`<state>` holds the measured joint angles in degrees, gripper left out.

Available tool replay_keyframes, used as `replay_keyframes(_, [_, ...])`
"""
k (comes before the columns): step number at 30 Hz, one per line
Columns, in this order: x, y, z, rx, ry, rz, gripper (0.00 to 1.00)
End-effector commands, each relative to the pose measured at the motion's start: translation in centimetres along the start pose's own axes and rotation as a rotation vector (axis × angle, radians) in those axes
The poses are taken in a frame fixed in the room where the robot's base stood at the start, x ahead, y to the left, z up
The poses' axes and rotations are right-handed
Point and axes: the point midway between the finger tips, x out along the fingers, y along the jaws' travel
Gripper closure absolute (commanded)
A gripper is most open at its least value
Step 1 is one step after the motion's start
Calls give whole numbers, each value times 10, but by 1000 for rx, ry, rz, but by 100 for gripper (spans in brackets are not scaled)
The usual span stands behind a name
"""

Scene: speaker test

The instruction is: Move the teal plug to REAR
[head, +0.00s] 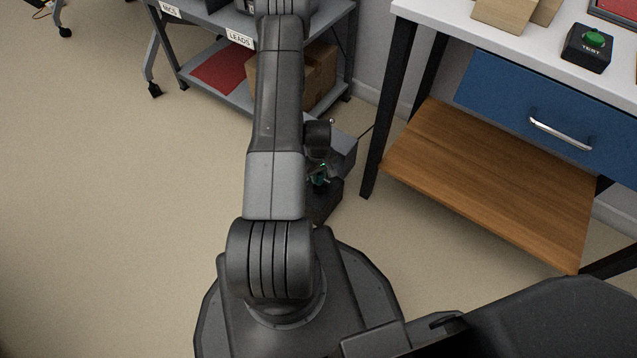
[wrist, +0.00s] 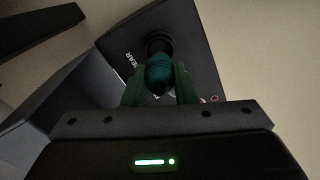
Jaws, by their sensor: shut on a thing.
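In the wrist view, the teal plug (wrist: 159,74) sits between the two fingers of my gripper (wrist: 160,90), which is shut on it. The plug's far end meets a dark round socket (wrist: 158,43) on a dark box face marked with letters that read as REAR (wrist: 130,57). I cannot tell how deep the plug sits in the socket. In the head view, my gripper (head: 320,176) is small and partly hidden beside my arm, low over the dark box (head: 326,200). A small teal patch shows there.
A workbench (head: 480,40) with a blue drawer (head: 530,105), a wooden lower shelf (head: 490,175) and a green TEST button (head: 594,40) stands at right. A grey cart (head: 225,45) labelled LEADS holds cardboard boxes (head: 318,75). The floor at left is clear.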

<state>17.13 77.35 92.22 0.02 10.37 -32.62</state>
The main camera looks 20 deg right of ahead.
Motion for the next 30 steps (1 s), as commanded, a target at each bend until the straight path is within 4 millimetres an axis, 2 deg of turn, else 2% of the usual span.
replay_keyframes(9, [38,0,0,0,-1,0,97])
replay_keyframes(17, [38,0,0,0,0,0,97])
replay_keyframes(24, [46,0,0,0,0,0,97])
replay_keyframes(25, [46,0,0,0,0,0,73])
replay_keyframes(28, [44,0,0,0,0,0,53])
replay_keyframes(30, [44,0,0,0,0,0,53])
